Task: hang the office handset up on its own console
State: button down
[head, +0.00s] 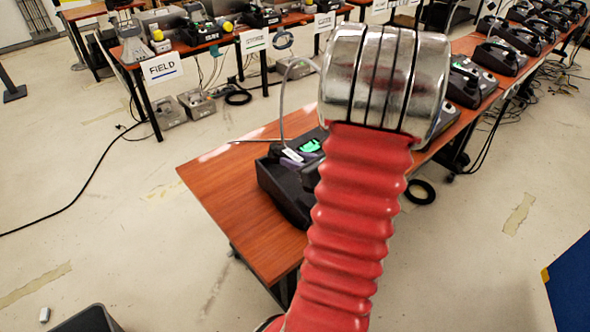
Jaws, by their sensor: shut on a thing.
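A dark paging phone console (285,195) with a lit green screen (309,146), a purple patch and a thin grey gooseneck (283,100) stands on the near wooden table (225,185). My red arm and its silver joint cover its right side. I cannot tell whether it is the office console, or whether a handset rests on it. My gripper is not in view; the arm hides the space behind it. No handset can be made out as the office one.
More dark phones (495,57) line the table running back to the right. A back table holds several phones and a FIELD sign (162,68). Boxes (196,103) and cables lie on the floor. A dark bin (88,320) stands at bottom left. The near table's left part is clear.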

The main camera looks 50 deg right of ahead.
jog(key=shift+f, duration=2.1)
jog(key=c, duration=1.4)
grip_release()
jog(key=shift+f, duration=0.1)
jog(key=shift+o, duration=0.2)
jog(key=shift+s+r, duration=0.15)
jog(key=shift+r, duration=0.05)
jog(key=v, duration=1.1)
jog(key=shift+s, duration=0.35)
